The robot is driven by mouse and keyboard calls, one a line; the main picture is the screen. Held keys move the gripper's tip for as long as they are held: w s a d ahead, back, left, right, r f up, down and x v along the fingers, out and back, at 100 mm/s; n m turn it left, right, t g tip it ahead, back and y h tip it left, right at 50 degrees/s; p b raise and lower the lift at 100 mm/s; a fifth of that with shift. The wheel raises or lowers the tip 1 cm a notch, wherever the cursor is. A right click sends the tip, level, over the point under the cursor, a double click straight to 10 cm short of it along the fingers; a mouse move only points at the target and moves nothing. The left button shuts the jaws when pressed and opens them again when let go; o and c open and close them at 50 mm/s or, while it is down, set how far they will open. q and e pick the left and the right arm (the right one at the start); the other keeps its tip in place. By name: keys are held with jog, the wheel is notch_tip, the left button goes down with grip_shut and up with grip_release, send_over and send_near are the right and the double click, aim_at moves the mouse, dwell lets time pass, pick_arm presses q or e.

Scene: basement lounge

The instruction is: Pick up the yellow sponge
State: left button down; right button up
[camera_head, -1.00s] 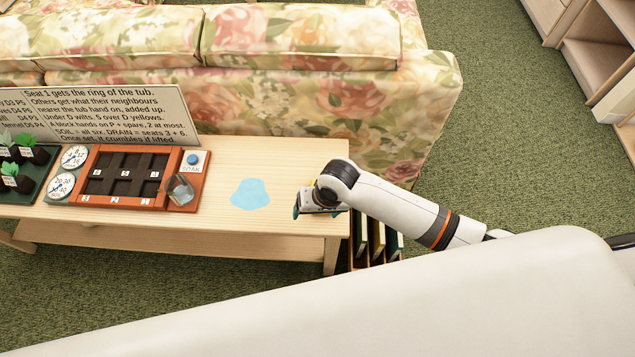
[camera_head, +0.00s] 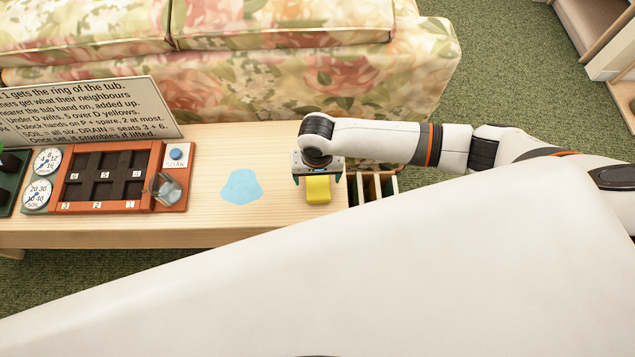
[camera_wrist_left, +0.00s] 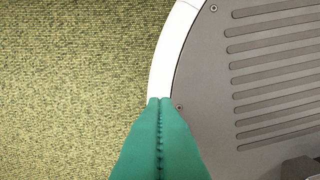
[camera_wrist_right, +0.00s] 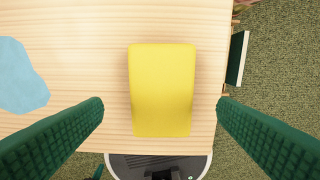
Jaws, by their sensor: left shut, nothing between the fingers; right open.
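The yellow sponge (camera_head: 318,190) lies on the right end of the wooden table, near its front edge. In the right wrist view the sponge (camera_wrist_right: 162,88) is a yellow block lying lengthwise between the two green fingers. My right gripper (camera_head: 318,182) is open above the sponge, with a finger to either side of it; in the right wrist view the fingertips (camera_wrist_right: 161,104) stand well apart and do not touch it. My left gripper (camera_wrist_left: 160,100) is shut and empty in the left wrist view, over the green carpet and my own base. It is not seen in the head view.
A light blue puddle-like patch (camera_head: 241,187) lies left of the sponge. Further left are an orange-framed tray (camera_head: 60,207), a clear glass (camera_head: 168,190) and a sign (camera_head: 90,110). A floral sofa (camera_head: 300,70) stands behind the table. Upright boards (camera_head: 378,188) stand off the table's right end.

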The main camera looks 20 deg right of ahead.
aim_at(318, 183)
jog(key=f, duration=0.4)
jog(key=shift+w+d+f+b, duration=0.15)
jog(key=shift+w+f+b, duration=0.05)
jog(key=shift+f+b, duration=0.2)
jog(key=c, duration=1.1)
